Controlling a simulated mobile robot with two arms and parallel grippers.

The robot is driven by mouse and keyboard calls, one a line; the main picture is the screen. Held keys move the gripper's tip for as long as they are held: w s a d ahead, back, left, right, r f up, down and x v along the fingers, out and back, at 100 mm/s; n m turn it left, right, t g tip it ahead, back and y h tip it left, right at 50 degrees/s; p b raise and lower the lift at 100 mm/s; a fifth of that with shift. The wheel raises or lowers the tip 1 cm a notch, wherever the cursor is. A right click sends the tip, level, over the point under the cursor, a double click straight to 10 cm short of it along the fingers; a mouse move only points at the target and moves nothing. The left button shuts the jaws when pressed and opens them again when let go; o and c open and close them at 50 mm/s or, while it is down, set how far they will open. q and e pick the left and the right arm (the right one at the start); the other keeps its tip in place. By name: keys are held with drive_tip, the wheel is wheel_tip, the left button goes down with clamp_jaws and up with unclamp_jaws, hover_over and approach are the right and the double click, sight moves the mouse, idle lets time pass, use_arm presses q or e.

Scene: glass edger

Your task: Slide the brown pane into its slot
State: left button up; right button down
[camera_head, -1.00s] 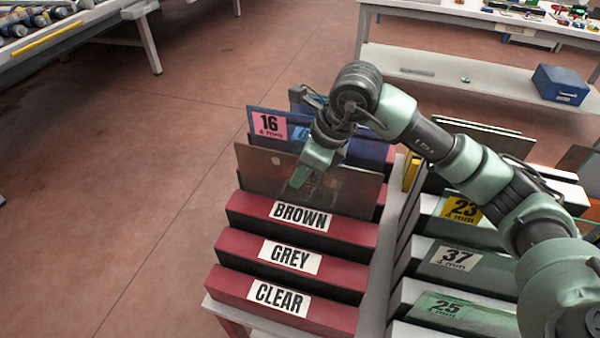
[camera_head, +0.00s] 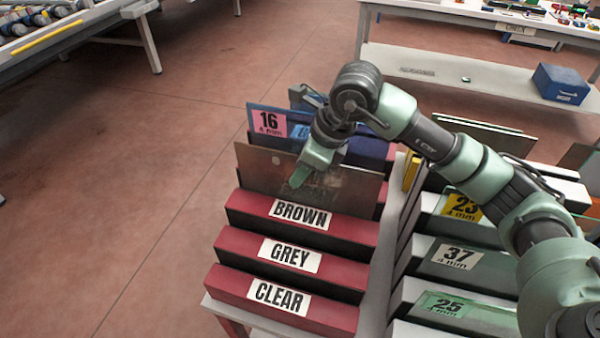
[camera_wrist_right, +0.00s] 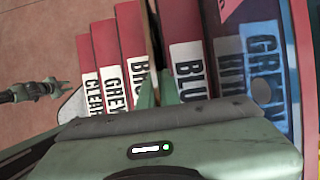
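The brown pane (camera_head: 262,170) stands upright in the red rack, just behind the bar labelled BROWN (camera_head: 300,214); its lower edge is hidden by that bar. My right gripper (camera_head: 300,177) is at the pane's upper middle, pointing down. In the right wrist view the pane shows almost edge-on as a thin dark strip (camera_wrist_right: 151,38). The fingers of my right gripper (camera_wrist_right: 157,88) sit on either side of it and look slightly apart, not clamped.
Red bars labelled GREY (camera_head: 290,256) and CLEAR (camera_head: 278,297) lie in front. A blue pane with a pink 16 tag (camera_head: 268,123) stands behind. A rack with numbered labels (camera_head: 450,257) is on the right, under my right arm. Open floor lies left.

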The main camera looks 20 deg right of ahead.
drive_tip(key=c, duration=1.6)
unclamp_jaws()
drive_tip(key=shift+o, duration=0.2)
drive_tip(key=shift+s+f, duration=0.1)
drive_tip(key=b+v, duration=0.1)
drive_tip(key=v, duration=0.7)
